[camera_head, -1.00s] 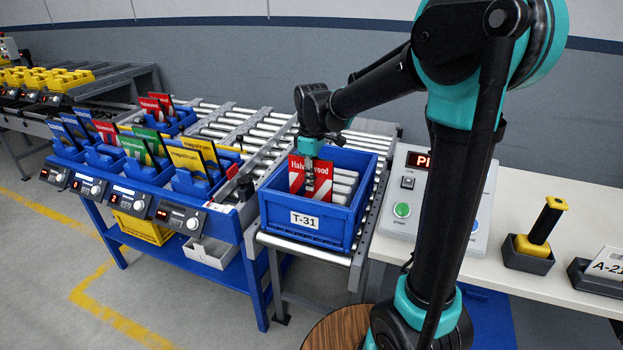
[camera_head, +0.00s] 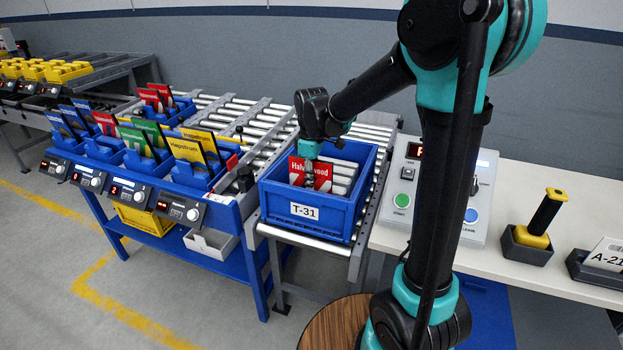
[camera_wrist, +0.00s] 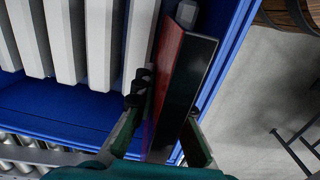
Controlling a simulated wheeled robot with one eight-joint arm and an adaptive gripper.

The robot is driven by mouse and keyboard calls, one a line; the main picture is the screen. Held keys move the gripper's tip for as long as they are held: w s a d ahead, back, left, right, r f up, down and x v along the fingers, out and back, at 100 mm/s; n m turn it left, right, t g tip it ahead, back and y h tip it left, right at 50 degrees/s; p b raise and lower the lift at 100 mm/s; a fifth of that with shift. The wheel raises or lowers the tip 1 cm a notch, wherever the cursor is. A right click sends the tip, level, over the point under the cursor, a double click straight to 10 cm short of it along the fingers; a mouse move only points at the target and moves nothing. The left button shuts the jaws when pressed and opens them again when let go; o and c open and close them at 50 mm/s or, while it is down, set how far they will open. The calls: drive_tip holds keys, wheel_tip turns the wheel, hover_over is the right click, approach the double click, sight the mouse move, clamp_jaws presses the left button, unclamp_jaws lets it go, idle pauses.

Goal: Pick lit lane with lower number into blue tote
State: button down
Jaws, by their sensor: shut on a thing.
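The blue tote (camera_head: 303,228), labelled T-31, stands on a roller stand in the middle of the head view. My gripper (camera_head: 309,172) is shut on a red card-like item (camera_head: 310,174) with white lettering, upright with its lower part inside the tote. In the wrist view my gripper (camera_wrist: 168,120) grips the item (camera_wrist: 170,85) by its faces, near the tote wall (camera_wrist: 232,55). Whether its bottom touches the floor is hidden. Lane displays (camera_head: 115,190) sit below the blue bins at left; one appears to read 2, another 0, the rest are hard to read.
White bars (camera_wrist: 65,40) line the tote beside the item. Yellow (camera_head: 196,147), green (camera_head: 142,138) and red items stand in the lane bins. A control box (camera_head: 437,190) with green and blue buttons and a yellow-handled tool (camera_head: 541,222) are on the right table.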

drive_tip(key=shift+f, duration=2)
drive_tip(key=c, duration=1.5)
unclamp_jaws()
drive_tip(key=shift+o, duration=0.4)
drive_tip(key=o, duration=0.3)
drive_tip(key=shift+r, duration=0.15)
drive_tip(key=shift+r, duration=3.9)
